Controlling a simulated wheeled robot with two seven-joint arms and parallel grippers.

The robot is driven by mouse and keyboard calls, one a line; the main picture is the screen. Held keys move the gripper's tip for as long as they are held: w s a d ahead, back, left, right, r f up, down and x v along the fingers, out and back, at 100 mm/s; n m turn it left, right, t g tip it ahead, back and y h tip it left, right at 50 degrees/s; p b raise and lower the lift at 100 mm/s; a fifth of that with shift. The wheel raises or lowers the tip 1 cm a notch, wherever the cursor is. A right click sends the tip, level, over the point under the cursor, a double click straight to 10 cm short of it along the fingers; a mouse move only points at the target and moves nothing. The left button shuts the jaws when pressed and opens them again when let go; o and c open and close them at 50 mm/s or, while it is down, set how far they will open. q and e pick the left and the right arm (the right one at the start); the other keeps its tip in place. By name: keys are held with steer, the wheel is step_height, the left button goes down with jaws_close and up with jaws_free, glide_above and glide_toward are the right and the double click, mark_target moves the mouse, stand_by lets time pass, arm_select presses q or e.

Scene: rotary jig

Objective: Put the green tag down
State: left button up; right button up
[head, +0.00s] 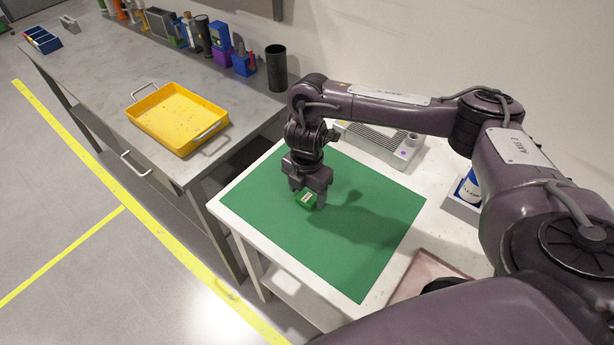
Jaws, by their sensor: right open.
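The green tag (307,199) is a small green block with a pale and red label on its top. It is at the green mat (350,257) on the white table, just under my right gripper (307,198). The right gripper points down with its fingers apart around or close beside the tag; I cannot tell whether they touch it. Whether the tag rests fully on the mat is hard to see. My left gripper is not in view.
A yellow tray (177,119) stands on the grey bench to the left. A black cup (276,68) and several small items line the wall. A grey ribbed device (380,143) sits behind the mat, and a pinkish tray (428,272) is at its right. The mat's front is clear.

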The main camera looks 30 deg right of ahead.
mark_target(307, 197)
step_height(307, 197, up, 12)
steer(key=p, duration=0.3)
steer(key=shift+f, duration=0.25)
